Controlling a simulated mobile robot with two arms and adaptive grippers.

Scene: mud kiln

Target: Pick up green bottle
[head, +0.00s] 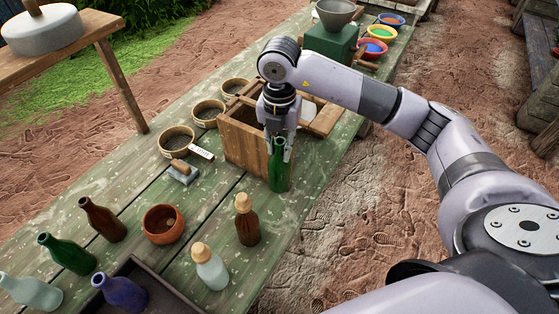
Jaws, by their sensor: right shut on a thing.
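A green bottle (279,173) stands upright near the right edge of the green wooden table, in front of a wooden box. My right gripper (279,147) comes down from above and is shut on the bottle's neck. The bottle's base appears at table level; I cannot tell whether it touches the table. A second, darker green bottle (67,254) stands at the lower left of the table, apart from the gripper. My left gripper is not in view.
The wooden box (240,141) is close behind the held bottle. A brown corked bottle (247,222), a clear corked bottle (210,268) and a clay pot (162,224) stand nearer. A dark tray (170,302) is at the bottom. Sieves and colored bowls are farther back.

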